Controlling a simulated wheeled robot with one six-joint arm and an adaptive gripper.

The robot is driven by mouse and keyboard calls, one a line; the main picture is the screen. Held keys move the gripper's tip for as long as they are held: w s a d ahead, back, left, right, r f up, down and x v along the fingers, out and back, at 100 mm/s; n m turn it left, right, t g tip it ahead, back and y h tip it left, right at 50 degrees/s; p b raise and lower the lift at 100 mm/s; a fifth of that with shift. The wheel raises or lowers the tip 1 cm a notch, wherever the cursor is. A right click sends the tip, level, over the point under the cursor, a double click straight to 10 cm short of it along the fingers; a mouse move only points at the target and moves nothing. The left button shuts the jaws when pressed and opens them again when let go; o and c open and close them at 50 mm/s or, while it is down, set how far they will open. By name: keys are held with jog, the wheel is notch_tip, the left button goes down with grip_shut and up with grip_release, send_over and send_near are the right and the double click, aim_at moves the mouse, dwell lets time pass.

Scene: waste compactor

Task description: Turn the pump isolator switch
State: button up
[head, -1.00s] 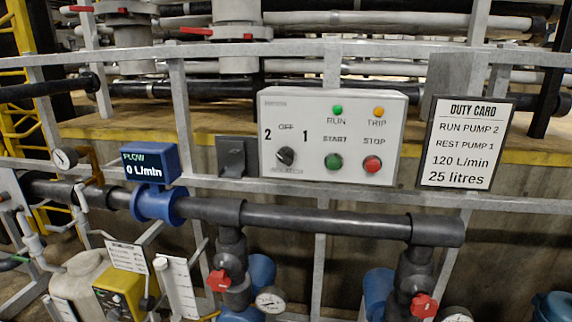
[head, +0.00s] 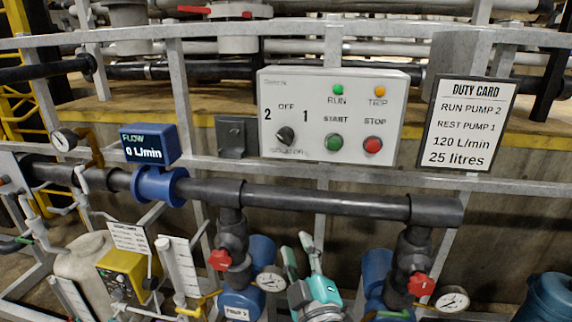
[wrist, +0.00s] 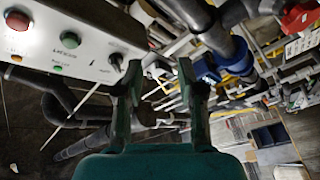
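The pump isolator switch (head: 286,135) is a dark round knob at the lower left of a pale grey control panel (head: 318,158), with labels 2, OFF and 1 around it. Its exact pointing is too small to tell. In the wrist view the knob (wrist: 115,61) lies near the left fingertip, and nothing is between the fingers. My teal gripper (head: 299,253) is open and empty, below the panel and in front of the pipework in the head view. In the wrist view its two fingers (wrist: 158,68) stand apart.
The panel also has a green START button (head: 334,142) and a red STOP button (head: 373,145). A duty card (head: 468,124) reads run pump 2, rest pump 1. The flow display (head: 149,144) reads 0 L/min. A dark horizontal pipe (head: 320,203) and red-handled valves (head: 421,284) are below the panel.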

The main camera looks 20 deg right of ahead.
jog(key=h, duration=0.2)
send_near(285, 141)
jog(key=shift+t, duration=0.4)
jog(key=x, duration=0.8)
jog(key=shift+w+d+f, duration=0.2)
jog(key=shift+w+f, duration=0.05)
jog(key=shift+w, duration=0.2)
jog(key=shift+c, duration=0.2)
grip_shut()
